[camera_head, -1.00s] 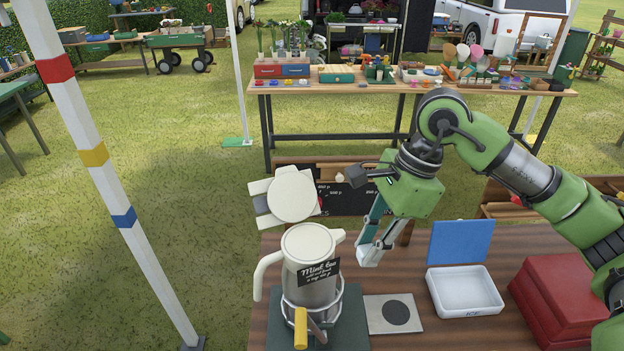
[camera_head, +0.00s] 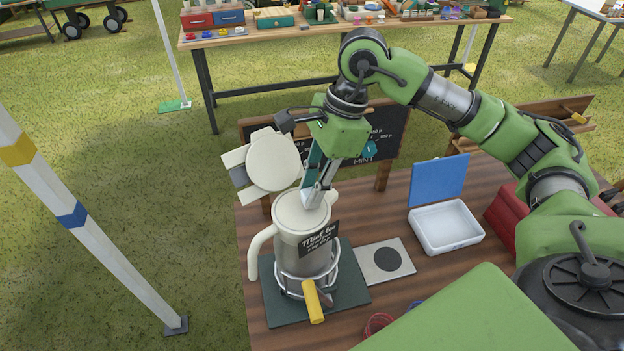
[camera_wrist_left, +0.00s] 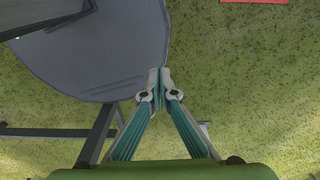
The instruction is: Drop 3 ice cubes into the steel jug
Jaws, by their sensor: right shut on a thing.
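The steel jug (camera_head: 305,255) stands upright on a dark green mat, with a cream collar and handles and a "Mint tea" label. Its round cream lid (camera_head: 272,160) is swung open at the back left. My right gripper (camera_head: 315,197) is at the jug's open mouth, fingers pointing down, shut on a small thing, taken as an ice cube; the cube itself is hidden. The white ice tray (camera_head: 446,227) stands open to the right; no single cubes can be made out in it. My left gripper (camera_wrist_left: 158,85) shows in the left wrist view, fingertips together and empty.
A blue lid (camera_head: 437,180) stands up behind the tray. A grey plate with a dark disc (camera_head: 388,260) lies between jug and tray. A yellow-handled tap (camera_head: 313,302) is at the jug's front. A chalkboard (camera_head: 385,130) stands behind; a red box (camera_head: 503,215) is at right.

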